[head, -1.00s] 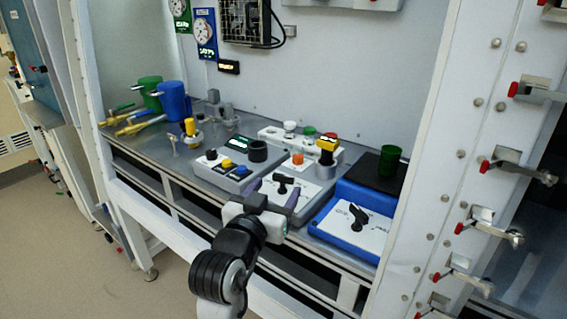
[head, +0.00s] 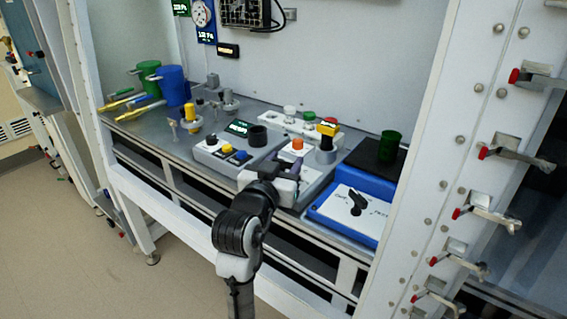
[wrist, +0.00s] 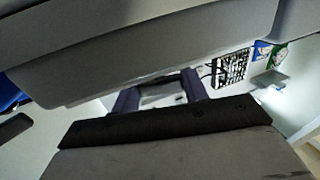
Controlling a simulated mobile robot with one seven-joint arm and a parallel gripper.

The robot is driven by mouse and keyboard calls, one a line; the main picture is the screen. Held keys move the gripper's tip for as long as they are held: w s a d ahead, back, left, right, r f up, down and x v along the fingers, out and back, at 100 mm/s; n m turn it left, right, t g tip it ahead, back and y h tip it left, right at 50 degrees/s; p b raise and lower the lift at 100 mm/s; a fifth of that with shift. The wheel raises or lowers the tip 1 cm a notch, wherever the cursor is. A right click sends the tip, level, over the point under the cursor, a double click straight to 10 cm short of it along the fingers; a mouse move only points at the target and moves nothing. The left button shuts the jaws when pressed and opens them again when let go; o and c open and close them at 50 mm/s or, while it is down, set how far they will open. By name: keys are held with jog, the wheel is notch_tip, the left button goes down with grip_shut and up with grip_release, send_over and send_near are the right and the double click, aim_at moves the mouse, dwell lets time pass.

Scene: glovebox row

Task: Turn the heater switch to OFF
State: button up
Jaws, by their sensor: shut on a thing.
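My gripper (head: 280,178) is at the middle switch panel (head: 312,188) on the bench and hides most of it. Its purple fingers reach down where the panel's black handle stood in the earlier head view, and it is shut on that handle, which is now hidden. In the wrist view the two dark fingers (wrist: 160,92) stand a little apart with a pale surface between them. Another black rotary switch (head: 357,203) sits on the white plate of a blue box to the right. Its printed labels are too small to read, and I cannot tell which switch is marked heater.
A grey box with buttons (head: 236,152) is just left of my gripper. A green beaker (head: 390,146) stands on a black plate behind the blue switch. Blue (head: 174,85) and green mugs are at the back left. A white frame post (head: 440,130) bounds the right side.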

jog(key=shift+r+n+y+p, duration=0.1)
jog(key=shift+n+y+p, duration=0.3)
jog(key=shift+y, duration=0.2)
jog(key=shift+c, duration=0.3)
jog(key=n+y+p, duration=0.1)
jog(key=y, duration=0.1)
jog(key=n+t+y+p, duration=0.1)
jog(key=y, duration=0.1)
jog(key=shift+d+n, duration=0.1)
jog(key=shift+n, duration=0.2)
jog(key=shift+n+y+p, duration=0.75)
jog(key=shift+n+y, duration=1.15)
jog(key=shift+y, duration=1)
jog(key=o, duration=1)
